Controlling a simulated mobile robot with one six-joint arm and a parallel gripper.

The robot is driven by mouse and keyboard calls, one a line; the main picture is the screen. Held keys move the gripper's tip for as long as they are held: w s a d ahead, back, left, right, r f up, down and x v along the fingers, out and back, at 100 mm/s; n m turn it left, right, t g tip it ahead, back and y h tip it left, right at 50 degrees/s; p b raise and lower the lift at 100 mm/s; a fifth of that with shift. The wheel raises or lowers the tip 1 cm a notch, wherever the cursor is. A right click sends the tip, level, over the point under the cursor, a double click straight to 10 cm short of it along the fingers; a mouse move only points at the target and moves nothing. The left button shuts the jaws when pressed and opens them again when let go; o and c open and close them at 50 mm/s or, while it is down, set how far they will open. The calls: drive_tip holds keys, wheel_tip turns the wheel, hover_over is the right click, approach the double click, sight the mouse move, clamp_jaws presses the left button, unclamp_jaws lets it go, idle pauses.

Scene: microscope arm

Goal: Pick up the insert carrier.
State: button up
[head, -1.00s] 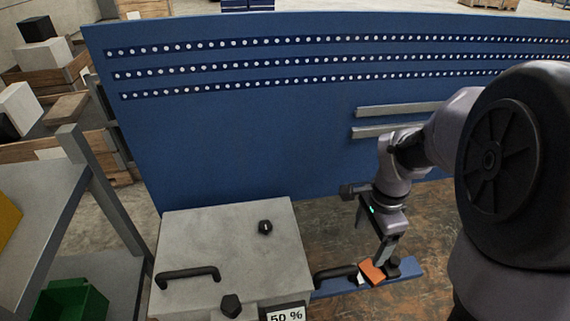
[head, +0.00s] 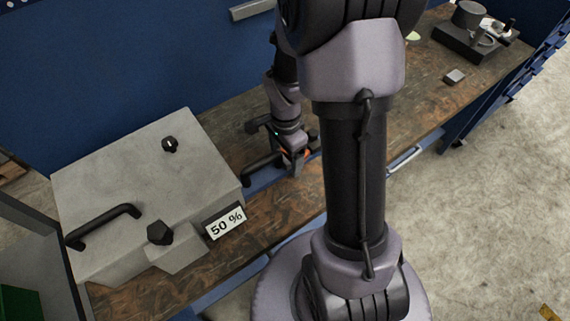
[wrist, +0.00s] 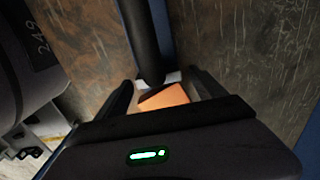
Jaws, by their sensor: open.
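The insert carrier appears to be the small orange piece (wrist: 165,97) in the wrist view, at the end of a dark rod (wrist: 141,42) with a pale collar between them. My gripper (wrist: 161,86) is open, with one finger on each side of the orange piece. Whether a finger touches it cannot be told. In the head view my gripper (head: 292,163) is low over the bench, and only a sliver of orange (head: 306,153) shows beside it; my arm hides the rest.
A grey box (head: 110,190) with black knobs, a handle and a "50 %" label (head: 226,222) stands just left of my gripper. A blue strip (head: 265,178) runs below the gripper. A microscope-like device (head: 470,35) and a small grey block (head: 454,76) stand at the back right.

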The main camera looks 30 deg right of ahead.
drive_tip(key=shift+f, duration=0.7)
drive_tip(key=shift+r, duration=0.15)
drive_tip(key=shift+c, duration=0.2)
clamp_jaws()
drive_tip(key=shift+r, duration=0.1)
